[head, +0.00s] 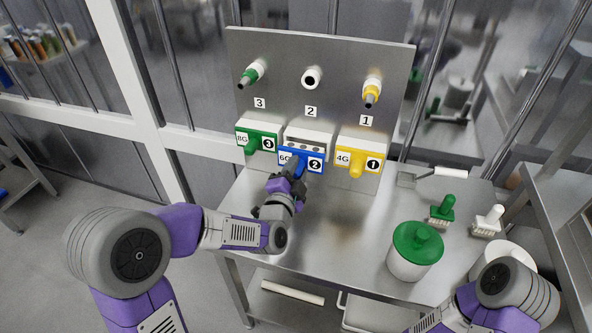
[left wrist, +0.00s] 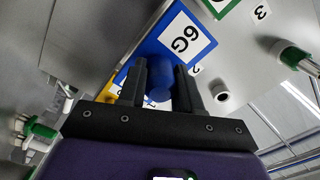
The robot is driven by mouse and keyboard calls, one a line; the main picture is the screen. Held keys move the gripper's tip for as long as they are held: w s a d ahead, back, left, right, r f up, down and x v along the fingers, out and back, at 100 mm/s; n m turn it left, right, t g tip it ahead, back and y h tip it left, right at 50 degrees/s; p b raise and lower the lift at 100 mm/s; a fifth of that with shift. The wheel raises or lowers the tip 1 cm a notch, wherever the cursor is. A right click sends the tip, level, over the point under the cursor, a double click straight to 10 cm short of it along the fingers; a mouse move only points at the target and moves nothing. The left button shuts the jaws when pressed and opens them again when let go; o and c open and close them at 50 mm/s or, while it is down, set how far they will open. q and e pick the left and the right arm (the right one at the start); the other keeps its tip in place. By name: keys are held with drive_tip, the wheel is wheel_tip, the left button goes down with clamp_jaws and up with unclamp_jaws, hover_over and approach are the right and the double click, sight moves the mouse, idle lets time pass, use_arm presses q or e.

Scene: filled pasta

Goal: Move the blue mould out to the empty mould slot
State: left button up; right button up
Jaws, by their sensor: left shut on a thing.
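The blue mould (head: 306,162) is at the middle station. Its labels read 6G and 2, and in the wrist view the blue mould (left wrist: 150,50) shows its 6G label. It sits in front of and slightly below a white block (head: 308,139) with holes in its face. My left gripper (head: 291,181) is shut on the mould's blue knob; the wrist view shows the knob (left wrist: 158,88) between its fingers. A green mould (head: 262,136) is to the left and a yellow mould (head: 358,153) to the right. I cannot make out a separate empty mould slot. My right gripper is out of view.
A steel back panel (head: 290,90) carries a green nozzle, a bare white ring and a yellow nozzle. On the steel table (head: 330,220) are a white tub with a green lid (head: 417,240), a green brush (head: 442,210), a white brush (head: 487,220) and a scraper (head: 440,174).

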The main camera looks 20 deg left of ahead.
sight(302, 158)
use_arm(q)
drive_tip(key=shift+r, duration=0.1)
drive_tip(key=shift+w+d, duration=0.1)
drive_tip(key=shift+w, duration=2.1)
drive_tip(key=shift+w+r+b, duration=0.1)
drive_tip(key=shift+r+b, duration=0.1)
drive_tip(key=shift+b, duration=0.2)
idle(1.0)
drive_tip(key=o, duration=1.1)
drive_tip(key=shift+w+f, duration=0.1)
drive_tip(key=shift+f, duration=0.05)
drive_tip(key=shift+o, duration=0.6)
drive_tip(key=shift+f, duration=0.15)
drive_tip(key=shift+o, duration=0.8)
drive_tip(key=s, duration=0.7)
